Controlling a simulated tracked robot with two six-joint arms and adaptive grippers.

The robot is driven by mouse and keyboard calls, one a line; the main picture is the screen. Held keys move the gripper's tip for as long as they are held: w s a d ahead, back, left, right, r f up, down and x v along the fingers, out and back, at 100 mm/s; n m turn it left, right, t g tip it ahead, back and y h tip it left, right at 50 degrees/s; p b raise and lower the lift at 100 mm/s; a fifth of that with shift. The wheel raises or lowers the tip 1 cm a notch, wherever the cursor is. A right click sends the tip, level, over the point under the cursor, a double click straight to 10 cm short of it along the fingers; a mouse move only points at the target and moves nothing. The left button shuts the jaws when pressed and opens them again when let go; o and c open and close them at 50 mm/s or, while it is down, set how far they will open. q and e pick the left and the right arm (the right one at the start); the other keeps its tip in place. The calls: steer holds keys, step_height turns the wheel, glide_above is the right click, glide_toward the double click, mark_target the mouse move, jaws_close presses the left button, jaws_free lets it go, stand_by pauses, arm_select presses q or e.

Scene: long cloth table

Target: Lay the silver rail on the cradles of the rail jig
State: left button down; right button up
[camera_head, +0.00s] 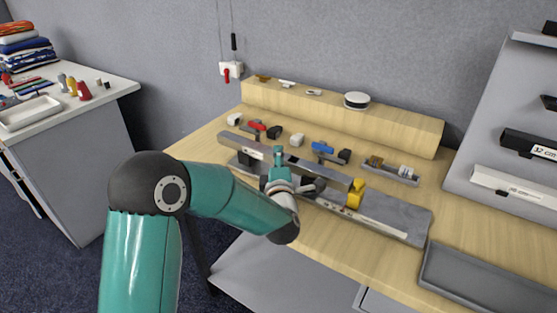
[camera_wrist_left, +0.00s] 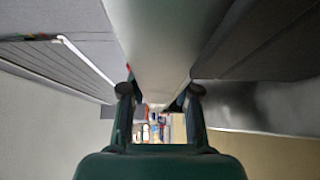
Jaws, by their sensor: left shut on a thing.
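The silver rail (camera_head: 241,144) is a long, slim bar above the rail jig in the head view. My left gripper (camera_head: 281,177) is shut on it near its middle. In the wrist view the silver rail (camera_wrist_left: 160,45) runs away between the two fingers of my left gripper (camera_wrist_left: 160,96). The rail jig (camera_head: 408,219) is a long grey base with a yellow block (camera_head: 355,193) on it. The rail's right end is close to the yellow block; I cannot tell whether they touch. The cradles are mostly hidden by the rail and my arm. My right gripper is not in view.
Small parts with red (camera_head: 256,125) and blue (camera_head: 322,148) pieces lie behind the jig. A raised wooden shelf (camera_head: 340,118) carries a round tin (camera_head: 356,100). A dark grey tray (camera_head: 475,275) is at the front right. A white side table (camera_head: 100,80) stands far left.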

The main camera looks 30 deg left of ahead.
arm_select(q)
steer(key=c, duration=0.8)
jaws_free()
steer(key=shift+o, duration=0.2)
